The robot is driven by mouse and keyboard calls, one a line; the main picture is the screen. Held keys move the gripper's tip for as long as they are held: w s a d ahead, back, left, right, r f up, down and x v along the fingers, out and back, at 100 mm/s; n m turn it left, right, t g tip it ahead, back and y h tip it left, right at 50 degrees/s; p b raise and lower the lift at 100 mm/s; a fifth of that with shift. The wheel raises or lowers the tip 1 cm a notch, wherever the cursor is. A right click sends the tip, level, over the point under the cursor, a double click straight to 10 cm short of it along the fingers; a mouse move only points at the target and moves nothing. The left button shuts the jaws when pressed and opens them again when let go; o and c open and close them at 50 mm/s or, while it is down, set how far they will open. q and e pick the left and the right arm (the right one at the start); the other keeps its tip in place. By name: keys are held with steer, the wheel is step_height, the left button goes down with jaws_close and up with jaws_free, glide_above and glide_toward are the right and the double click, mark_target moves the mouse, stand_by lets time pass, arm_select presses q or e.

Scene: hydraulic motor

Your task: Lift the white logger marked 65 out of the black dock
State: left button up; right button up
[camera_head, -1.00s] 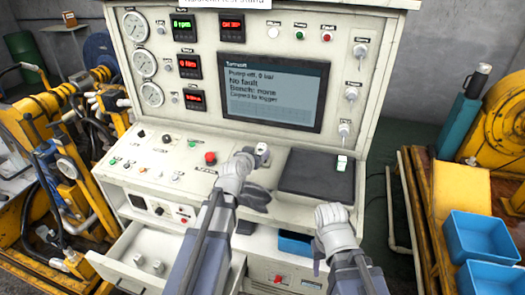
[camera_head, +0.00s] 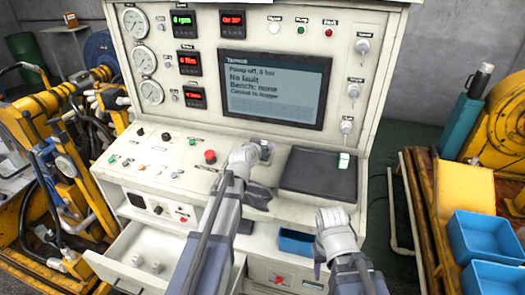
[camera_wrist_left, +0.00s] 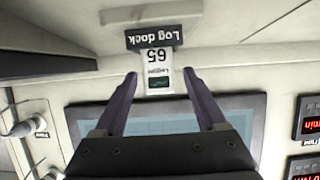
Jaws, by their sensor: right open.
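The white logger (camera_wrist_left: 158,70), marked 65, shows upside down in the left wrist view, with its end at the black dock (camera_wrist_left: 155,37) labelled "Log dock". My left gripper (camera_wrist_left: 159,77) is open, with one finger on each side of the logger and visible gaps between. In the head view my left gripper (camera_head: 266,147) is over the console's sloped front, and the logger and dock are mostly hidden by it. My right gripper (camera_head: 335,222) is open, low in front of the console and away from the dock; its fingertips are hard to make out.
A dark pad (camera_head: 318,175) lies right of my left gripper, with a small white-and-green item (camera_head: 343,161) on it. A red button (camera_head: 210,157) and several knobs are to the left. A drawer (camera_head: 150,262) stands open below. Blue bins (camera_head: 485,235) are at the right.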

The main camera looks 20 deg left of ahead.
arm_select(q)
jaws_close()
stand_by(0.4)
